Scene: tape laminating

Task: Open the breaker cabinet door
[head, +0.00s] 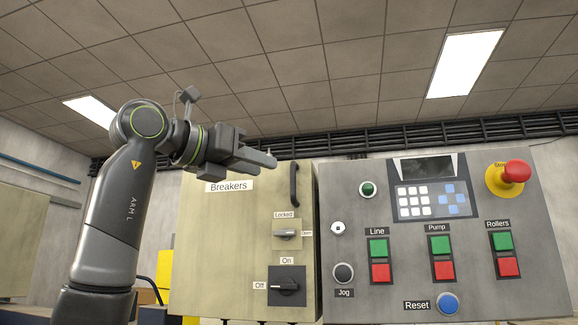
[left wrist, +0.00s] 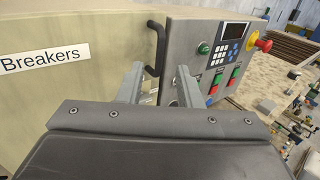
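The beige breaker cabinet (head: 215,245), labelled "Breakers", has its door shut in the head view. A dark vertical bar handle (head: 294,185) is at the door's upper right. Below it are a small latch knob (head: 287,234) with a "Locked" label above it, and a black switch (head: 287,286) lying level with the "Off" label. My left gripper (head: 268,160) is in front of the cabinet's top, left of the handle. In the left wrist view the fingers (left wrist: 159,78) are apart and empty, with the handle (left wrist: 155,48) ahead between them, apparently untouched. My right gripper is not in view.
A grey control panel (head: 340,190) stands close against the cabinet's right side, with buttons, a keypad and a red emergency stop (head: 516,171). The wrist view shows a cluttered floor area at right.

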